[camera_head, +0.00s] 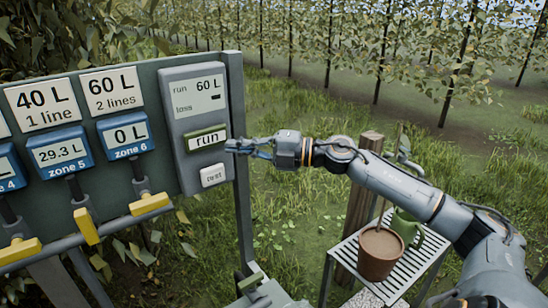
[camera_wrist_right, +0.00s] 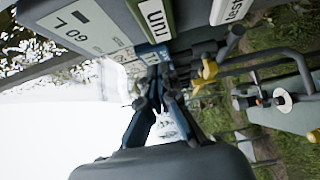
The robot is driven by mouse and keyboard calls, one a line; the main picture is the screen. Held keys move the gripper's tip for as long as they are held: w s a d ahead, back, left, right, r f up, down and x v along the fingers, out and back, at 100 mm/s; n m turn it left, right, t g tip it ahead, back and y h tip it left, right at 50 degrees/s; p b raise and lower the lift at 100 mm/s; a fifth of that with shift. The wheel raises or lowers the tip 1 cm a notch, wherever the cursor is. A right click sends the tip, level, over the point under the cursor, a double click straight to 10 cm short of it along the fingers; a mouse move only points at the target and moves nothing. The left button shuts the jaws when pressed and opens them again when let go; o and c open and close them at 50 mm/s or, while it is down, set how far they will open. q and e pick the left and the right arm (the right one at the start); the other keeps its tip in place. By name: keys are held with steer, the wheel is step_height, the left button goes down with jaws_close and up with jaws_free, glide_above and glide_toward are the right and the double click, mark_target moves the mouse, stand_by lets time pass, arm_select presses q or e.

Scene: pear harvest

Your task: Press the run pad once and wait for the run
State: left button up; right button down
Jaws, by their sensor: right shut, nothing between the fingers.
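The run pad (camera_head: 206,140) is a white-labelled plate in a green frame on the grey control panel (camera_head: 175,118). It also shows in the right wrist view (camera_wrist_right: 157,18). The display (camera_head: 196,96) above it reads "run 60 L" and "loss" with a dash. My right gripper (camera_head: 232,146) is shut and empty, its fingertips pointing left at the pad's right edge. I cannot tell whether they touch the panel. In the wrist view the closed fingers (camera_wrist_right: 160,75) lie below the pad. My left gripper is not in view.
A smaller white button (camera_head: 213,175) sits below the run pad. Left of it are zone displays, zone 5 (camera_head: 60,152) at 29.3 L and zone 6 (camera_head: 126,135) at 0 L, above yellow valve handles (camera_head: 149,204).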

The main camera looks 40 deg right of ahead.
arm_select(q)
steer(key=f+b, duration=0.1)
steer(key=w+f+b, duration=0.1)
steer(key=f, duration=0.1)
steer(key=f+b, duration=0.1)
steer(key=b, duration=0.1)
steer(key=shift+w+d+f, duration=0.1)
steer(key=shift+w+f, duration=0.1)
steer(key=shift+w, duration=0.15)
arm_select(e)
steer(key=v, duration=0.7)
steer(key=shift+w+d+f, duration=0.2)
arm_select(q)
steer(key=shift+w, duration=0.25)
